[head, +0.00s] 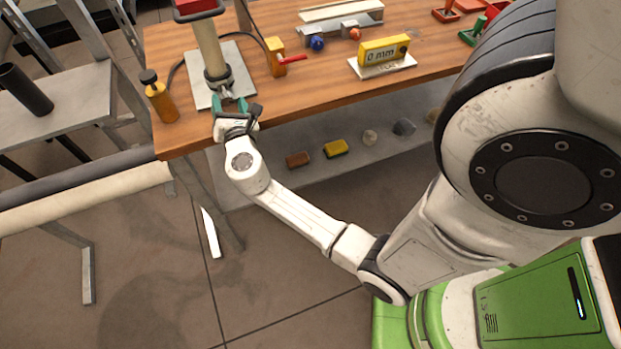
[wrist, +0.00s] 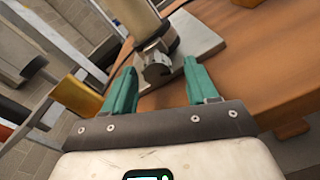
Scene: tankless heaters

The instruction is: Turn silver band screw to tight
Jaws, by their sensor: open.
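A cream upright pipe (head: 208,45) stands on a grey plate (head: 239,75) at the left of the wooden bench. A dark band (head: 217,73) goes around its foot. In the wrist view, a grey metal piece (wrist: 157,70), seemingly the silver band screw, sticks out of the band toward me. My gripper (head: 231,106) is at the bench's front edge, just in front of the pipe foot. Its teal fingers are open and empty. In the wrist view, the gripper (wrist: 161,82) has one finger on each side of the grey piece, which appears beyond the tips. Contact cannot be told.
An orange block with a red lever (head: 283,58) and a yellow gauge (head: 384,50) are to the right. A lower shelf (head: 262,172) holds several small blocks. A grey metal frame (head: 75,95) stands left of the bench.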

